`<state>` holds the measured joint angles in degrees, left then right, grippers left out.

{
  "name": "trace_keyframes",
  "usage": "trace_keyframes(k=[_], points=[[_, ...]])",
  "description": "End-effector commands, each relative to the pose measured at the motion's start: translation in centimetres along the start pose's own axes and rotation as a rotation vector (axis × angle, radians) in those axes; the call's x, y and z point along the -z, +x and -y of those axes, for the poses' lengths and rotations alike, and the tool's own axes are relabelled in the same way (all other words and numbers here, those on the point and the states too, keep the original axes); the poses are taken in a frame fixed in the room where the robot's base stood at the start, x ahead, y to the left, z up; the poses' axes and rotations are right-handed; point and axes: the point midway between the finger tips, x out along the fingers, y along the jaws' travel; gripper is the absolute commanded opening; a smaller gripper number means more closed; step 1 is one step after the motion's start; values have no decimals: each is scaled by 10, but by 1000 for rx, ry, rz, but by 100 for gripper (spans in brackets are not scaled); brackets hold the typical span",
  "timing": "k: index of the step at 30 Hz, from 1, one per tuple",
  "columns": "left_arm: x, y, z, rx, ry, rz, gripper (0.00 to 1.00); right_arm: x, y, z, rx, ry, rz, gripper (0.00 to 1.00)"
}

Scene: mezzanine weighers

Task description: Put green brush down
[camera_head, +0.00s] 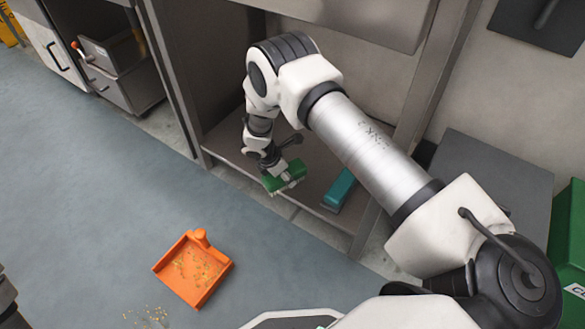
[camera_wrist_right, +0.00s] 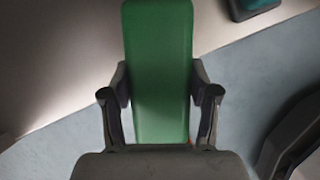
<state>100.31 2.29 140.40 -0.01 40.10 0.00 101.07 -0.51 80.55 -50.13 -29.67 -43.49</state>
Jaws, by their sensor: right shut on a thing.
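The green brush (camera_head: 284,177) is in my right gripper, near the front edge of the low shelf in the head view. Pale bristles show along its underside. My right gripper (camera_head: 274,168) is shut on it. In the right wrist view the green brush (camera_wrist_right: 160,70) lies lengthwise between the two dark fingers of my right gripper (camera_wrist_right: 160,95). I cannot tell whether the brush touches the shelf. My left gripper is not in view.
The low grey shelf (camera_head: 235,150) has bare room left of the brush. A teal brush-like block (camera_head: 339,190) lies on it to the right. An orange dustpan (camera_head: 193,269) with yellow crumbs sits on the floor, with more crumbs (camera_head: 150,317) nearby. Cabinet posts (camera_head: 400,130) flank the shelf.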

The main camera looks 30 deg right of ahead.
Motion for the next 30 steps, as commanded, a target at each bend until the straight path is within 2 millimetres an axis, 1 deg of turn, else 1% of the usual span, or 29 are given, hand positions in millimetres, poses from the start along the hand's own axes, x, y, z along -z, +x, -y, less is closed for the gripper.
trace_keyframes(k=[1, 4, 7, 11, 13, 15, 18, 19, 20, 24, 29, 30], points=[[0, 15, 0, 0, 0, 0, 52, -8, 14, -10, -2, 8, -2, 32], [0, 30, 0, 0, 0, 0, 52, -29, 26, -29, -1, 9, -1, 32], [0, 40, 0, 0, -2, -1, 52, -45, 33, -44, -1, 6, -1, 32], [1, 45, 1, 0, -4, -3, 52, -56, 37, -54, 0, 3, 0, 32], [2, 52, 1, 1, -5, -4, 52, -62, 42, -59, 0, 4, -1, 32], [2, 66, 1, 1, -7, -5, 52, -52, 60, -56, 4, 0, -1, 32], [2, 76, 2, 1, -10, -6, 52, -47, 72, -57, 1, 1, -1, 32], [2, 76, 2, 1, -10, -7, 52, -47, 72, -57, 1, 1, -1, 32], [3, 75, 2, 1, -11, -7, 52, -47, 71, -57, 0, 2, -1, 27], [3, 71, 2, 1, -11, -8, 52, -48, 68, -57, 1, 1, -1, 27], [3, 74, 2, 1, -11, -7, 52, -46, 72, -57, 1, 1, -1, 27], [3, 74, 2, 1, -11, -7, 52, -46, 72, -57, 1, 2, -1, 67]])
